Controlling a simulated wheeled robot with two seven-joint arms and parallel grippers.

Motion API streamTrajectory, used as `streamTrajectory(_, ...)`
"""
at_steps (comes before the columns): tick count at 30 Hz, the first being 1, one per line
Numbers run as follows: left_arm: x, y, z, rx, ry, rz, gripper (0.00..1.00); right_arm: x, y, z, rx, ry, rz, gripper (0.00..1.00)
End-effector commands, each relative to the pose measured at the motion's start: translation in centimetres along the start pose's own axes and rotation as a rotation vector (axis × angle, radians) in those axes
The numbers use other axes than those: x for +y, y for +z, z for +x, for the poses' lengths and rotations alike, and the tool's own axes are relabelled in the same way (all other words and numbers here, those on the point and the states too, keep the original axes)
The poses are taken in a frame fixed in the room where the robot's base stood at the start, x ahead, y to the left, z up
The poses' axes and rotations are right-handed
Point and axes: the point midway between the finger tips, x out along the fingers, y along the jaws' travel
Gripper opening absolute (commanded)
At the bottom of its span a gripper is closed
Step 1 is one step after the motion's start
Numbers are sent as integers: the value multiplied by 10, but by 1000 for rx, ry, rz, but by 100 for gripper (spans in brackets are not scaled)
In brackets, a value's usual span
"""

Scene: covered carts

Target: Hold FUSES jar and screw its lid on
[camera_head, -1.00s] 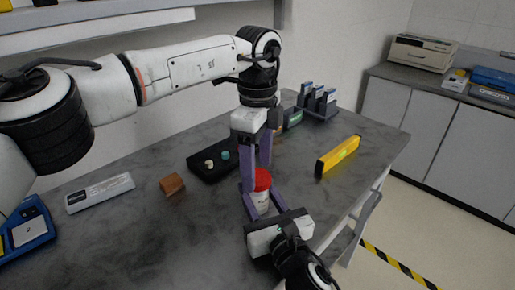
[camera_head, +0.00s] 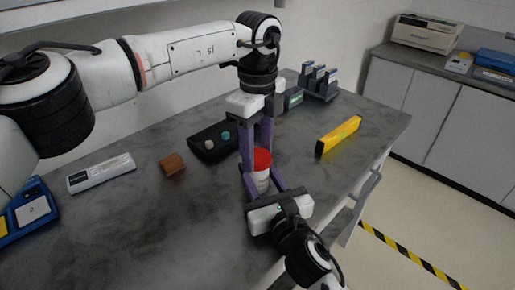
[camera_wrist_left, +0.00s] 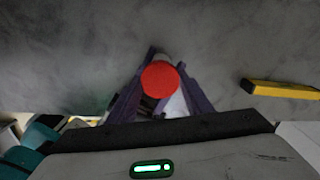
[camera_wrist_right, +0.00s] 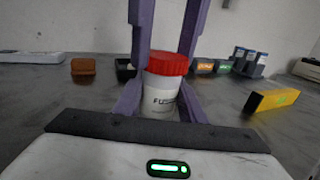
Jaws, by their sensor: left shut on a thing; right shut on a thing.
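The FUSES jar (camera_wrist_right: 160,98) is white with dark lettering and stands upright on the grey table; it also shows in the head view (camera_head: 261,181). Its red lid (camera_wrist_right: 168,63) sits on top of the jar and looks level. My left gripper (camera_head: 257,165) comes down from above and is shut on the red lid, which also shows in the left wrist view (camera_wrist_left: 160,78). My right gripper (camera_wrist_right: 153,108) reaches in low from the front and is shut on the jar body. Whether the lid's threads are engaged cannot be seen.
A black tray (camera_head: 208,153) with small knobs and a brown block (camera_head: 172,163) lie left of the jar. A yellow level (camera_head: 339,135) lies to the right. A rack (camera_head: 318,84) stands at the back.

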Motion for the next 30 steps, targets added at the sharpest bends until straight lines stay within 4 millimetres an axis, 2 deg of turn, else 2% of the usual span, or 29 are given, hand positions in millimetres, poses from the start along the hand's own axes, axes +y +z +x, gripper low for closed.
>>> streamTrajectory(30,0,-1,2,4,-1,2264,19,0,-1,0,2,-1,0,0)
